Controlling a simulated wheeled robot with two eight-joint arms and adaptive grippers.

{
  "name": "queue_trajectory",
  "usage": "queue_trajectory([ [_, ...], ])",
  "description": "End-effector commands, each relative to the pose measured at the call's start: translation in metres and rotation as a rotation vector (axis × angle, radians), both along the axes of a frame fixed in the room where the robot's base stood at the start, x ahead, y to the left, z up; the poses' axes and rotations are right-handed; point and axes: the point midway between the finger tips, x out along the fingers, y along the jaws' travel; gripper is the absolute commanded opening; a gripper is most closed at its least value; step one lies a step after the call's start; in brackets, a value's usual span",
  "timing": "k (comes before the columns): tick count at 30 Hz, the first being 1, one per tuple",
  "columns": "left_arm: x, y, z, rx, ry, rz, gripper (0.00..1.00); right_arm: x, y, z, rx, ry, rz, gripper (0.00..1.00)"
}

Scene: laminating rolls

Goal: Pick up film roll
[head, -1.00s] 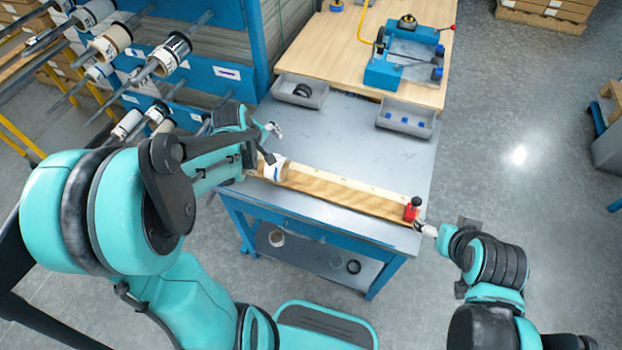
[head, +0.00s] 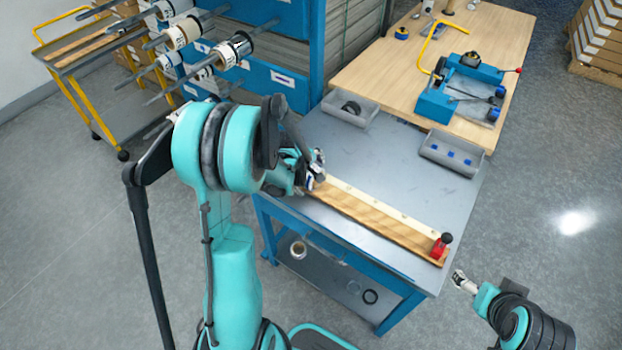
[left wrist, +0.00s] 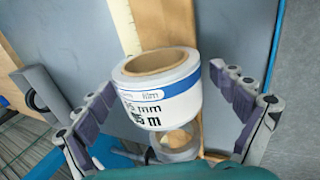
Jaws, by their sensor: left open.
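The film roll (left wrist: 160,95) is white with a blue band, black print and a brown cardboard core. In the left wrist view it sits between the spread fingers of my left gripper (left wrist: 160,82), which is open. In the head view my left gripper (head: 314,168) is at the left end of the wooden measuring board (head: 375,218) and mostly hides the roll. My right gripper (head: 463,281) is off the table's right front corner; its jaws are too small to read.
The metal table (head: 400,185) carries two grey bins (head: 350,108) at its back edge. A red and black stop (head: 441,245) stands at the board's right end. Other rolls hang on rack rods (head: 183,33) at the upper left. A lower-shelf roll (head: 298,250) lies beneath.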

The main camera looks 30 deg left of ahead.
Motion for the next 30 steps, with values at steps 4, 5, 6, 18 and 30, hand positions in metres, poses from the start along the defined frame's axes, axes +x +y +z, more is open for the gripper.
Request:
queue_trajectory([
  [4, 0.000, 0.000, 0.001, 0.000, 0.000, 0.000, 0.95, 0.000, 0.000, 0.001, 0.000, 0.000, 0.000, 0.81],
  [5, 0.000, 0.000, 0.001, 0.000, 0.000, 0.000, 0.95, 0.000, 0.000, 0.001, 0.000, 0.000, 0.000, 0.81],
  [6, 0.000, 0.000, 0.001, 0.000, 0.000, 0.000, 0.85, 0.000, 0.000, 0.001, 0.000, 0.000, 0.000, 0.81],
  [18, 0.000, 0.000, 0.001, 0.000, 0.000, 0.000, 0.38, 0.000, 0.000, 0.001, 0.000, 0.000, 0.000, 0.81],
  [30, 0.000, 0.000, 0.034, 0.000, 0.000, 0.000, 0.38, 0.000, 0.000, 0.016, 0.000, 0.000, 0.000, 0.81],
])
